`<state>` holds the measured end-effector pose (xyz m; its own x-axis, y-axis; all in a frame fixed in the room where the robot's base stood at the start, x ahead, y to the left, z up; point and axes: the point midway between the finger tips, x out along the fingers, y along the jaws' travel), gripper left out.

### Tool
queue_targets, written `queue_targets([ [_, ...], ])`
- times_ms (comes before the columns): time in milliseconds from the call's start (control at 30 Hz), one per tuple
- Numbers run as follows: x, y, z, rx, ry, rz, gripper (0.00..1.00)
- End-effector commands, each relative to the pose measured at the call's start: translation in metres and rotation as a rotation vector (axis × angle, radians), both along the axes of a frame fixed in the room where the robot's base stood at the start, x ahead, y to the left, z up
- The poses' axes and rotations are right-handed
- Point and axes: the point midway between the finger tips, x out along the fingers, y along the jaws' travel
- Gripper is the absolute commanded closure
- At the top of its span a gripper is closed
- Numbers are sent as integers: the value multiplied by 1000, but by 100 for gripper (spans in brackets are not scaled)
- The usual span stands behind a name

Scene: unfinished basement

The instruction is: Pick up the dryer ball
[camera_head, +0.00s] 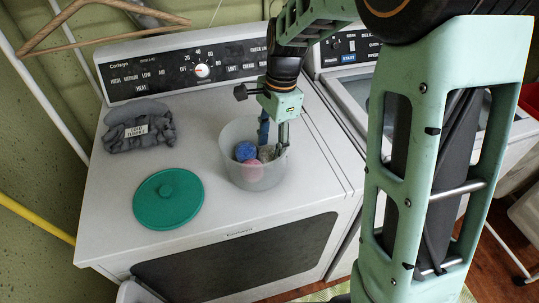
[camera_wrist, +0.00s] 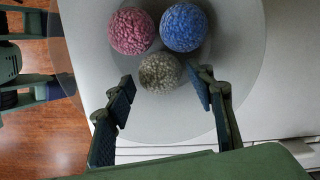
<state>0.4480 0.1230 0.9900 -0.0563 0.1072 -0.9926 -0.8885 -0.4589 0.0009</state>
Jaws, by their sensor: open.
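Three woolly dryer balls lie in a translucent tub (camera_head: 236,172) on top of the dryer. In the wrist view they are a pink ball (camera_wrist: 130,31), a blue ball (camera_wrist: 184,27) and a grey-brown ball (camera_wrist: 160,72). The head view shows the blue ball (camera_head: 245,151) and the pink ball (camera_head: 253,169); the grey-brown one is mostly hidden by my gripper there. My gripper (camera_head: 272,148) points down into the tub. In the wrist view its open fingers (camera_wrist: 162,90) stand on either side of the grey-brown ball, with nothing clearly gripped.
A green round lid (camera_head: 168,198) lies on the dryer top (camera_head: 110,215), left of the tub. The control panel (camera_head: 190,68) rises at the back. A washer (camera_head: 352,88) stands to the right.

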Motion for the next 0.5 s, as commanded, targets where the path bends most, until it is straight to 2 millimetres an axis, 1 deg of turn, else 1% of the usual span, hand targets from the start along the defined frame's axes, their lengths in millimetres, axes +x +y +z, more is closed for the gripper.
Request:
queue_targets([
  [33,-1,1,-7,-1,4,0,50],
  [100,-1,2,-13,0,1,0,50],
  [367,-1,2,-16,0,-1,0,50],
  [400,-1,2,-16,0,-1,0,53],
  [500,-1,2,-16,0,-1,0,64],
])
